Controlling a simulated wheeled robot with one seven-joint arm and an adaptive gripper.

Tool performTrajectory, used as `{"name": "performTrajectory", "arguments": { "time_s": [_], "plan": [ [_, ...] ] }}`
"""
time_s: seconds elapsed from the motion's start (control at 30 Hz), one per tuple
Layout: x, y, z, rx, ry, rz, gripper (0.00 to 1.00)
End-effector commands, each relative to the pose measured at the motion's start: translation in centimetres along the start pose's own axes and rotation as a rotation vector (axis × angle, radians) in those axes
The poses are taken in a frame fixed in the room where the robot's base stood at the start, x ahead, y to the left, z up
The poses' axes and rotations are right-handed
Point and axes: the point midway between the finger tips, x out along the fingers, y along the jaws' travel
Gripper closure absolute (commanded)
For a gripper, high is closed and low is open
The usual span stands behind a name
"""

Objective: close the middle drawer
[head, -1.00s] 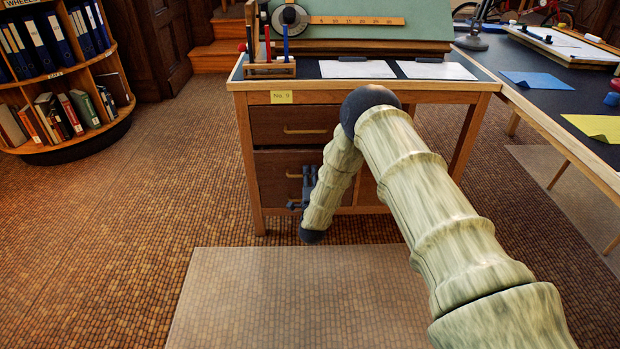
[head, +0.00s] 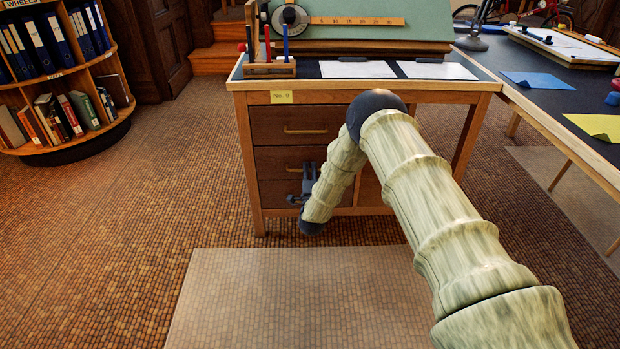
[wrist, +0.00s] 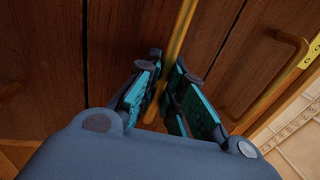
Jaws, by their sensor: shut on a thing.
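The middle drawer (head: 275,161) is in the left pedestal of the wooden desk, between the top drawer (head: 275,118) and the bottom drawer (head: 275,198). Its front looks close to level with theirs; I cannot tell whether a small gap is left. My gripper (head: 309,172) is at this drawer's front, partly hidden by my forearm. In the wrist view my gripper (wrist: 167,72), with teal-padded fingers, is shut on the middle drawer's brass handle (wrist: 181,35), one finger on each side of the bar.
Another drawer's handle (wrist: 280,75) is close to the right of my fingers in the wrist view. The desk (head: 375,86) carries papers and a pen holder (head: 268,68). A round bookshelf (head: 75,142) stands left. Floor before the desk is clear.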

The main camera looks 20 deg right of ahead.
Motion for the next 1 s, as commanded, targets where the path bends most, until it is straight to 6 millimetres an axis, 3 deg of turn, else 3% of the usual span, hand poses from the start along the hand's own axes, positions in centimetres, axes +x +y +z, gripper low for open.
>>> {"name": "performTrajectory", "arguments": {
  "time_s": [0.3,0.33,0.47,0.8,1.0],
  "plan": [
    [0.8,0.1,0.0,0.000,-0.001,0.000,1.00],
    [0.8,0.1,0.0,0.000,-0.001,0.000,0.89],
    [0.8,0.1,0.0,0.000,-0.001,0.000,0.68],
    [0.6,0.2,-0.1,0.000,0.000,0.001,0.68],
    [-1.4,0.2,-0.1,-0.001,0.000,0.003,0.68]
  ]
}}
